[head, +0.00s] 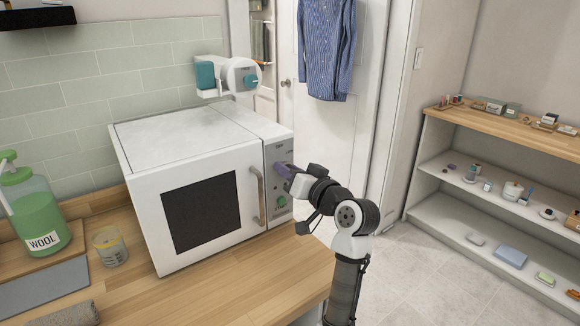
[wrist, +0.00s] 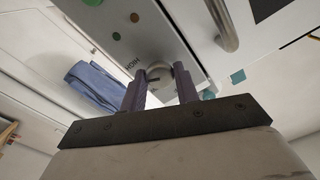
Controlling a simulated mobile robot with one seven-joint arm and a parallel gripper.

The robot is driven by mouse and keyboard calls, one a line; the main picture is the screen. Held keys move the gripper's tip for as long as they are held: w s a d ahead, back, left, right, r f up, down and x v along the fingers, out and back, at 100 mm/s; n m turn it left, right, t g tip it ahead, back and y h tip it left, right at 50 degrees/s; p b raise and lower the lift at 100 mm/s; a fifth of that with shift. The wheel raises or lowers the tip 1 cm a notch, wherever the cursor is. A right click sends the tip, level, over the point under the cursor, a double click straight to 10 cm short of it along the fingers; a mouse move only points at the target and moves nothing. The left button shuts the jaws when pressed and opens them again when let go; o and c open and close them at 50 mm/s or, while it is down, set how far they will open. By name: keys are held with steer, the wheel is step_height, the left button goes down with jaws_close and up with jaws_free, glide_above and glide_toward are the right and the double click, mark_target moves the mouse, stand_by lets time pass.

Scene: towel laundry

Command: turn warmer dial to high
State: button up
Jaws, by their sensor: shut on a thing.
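The warmer (head: 152,188) is a white box with a dark window (head: 202,212) and a grey control panel on its right side. In the wrist view its round grey dial (wrist: 158,71) sits between my two purple fingers, near a printed word "HIGH". My gripper (head: 283,170) reaches the panel from the right; in the wrist view my gripper (wrist: 159,82) is shut on the dial. The head view hides the dial behind the fingers. I cannot tell the dial's exact setting.
The warmer's door handle (head: 259,194) stands out just left of my gripper. A green button (head: 282,201) is below it on the panel. A green WOOL bottle (head: 38,215) and a small jar (head: 110,246) stand left on the wooden counter (head: 215,287). A shelf unit (head: 432,190) is at right.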

steer(key=shift+f+m, duration=0.1)
steer(key=shift+m, duration=0.4)
steer(key=o, duration=1)
steer(key=shift+c, duration=0.2)
steer(key=b+v, duration=0.3)
steer(key=v, duration=1)
steer(key=shift+s+d+b, duration=0.2)
steer(key=shift+s+b, duration=0.1)
steer(key=shift+s, duration=0.1)
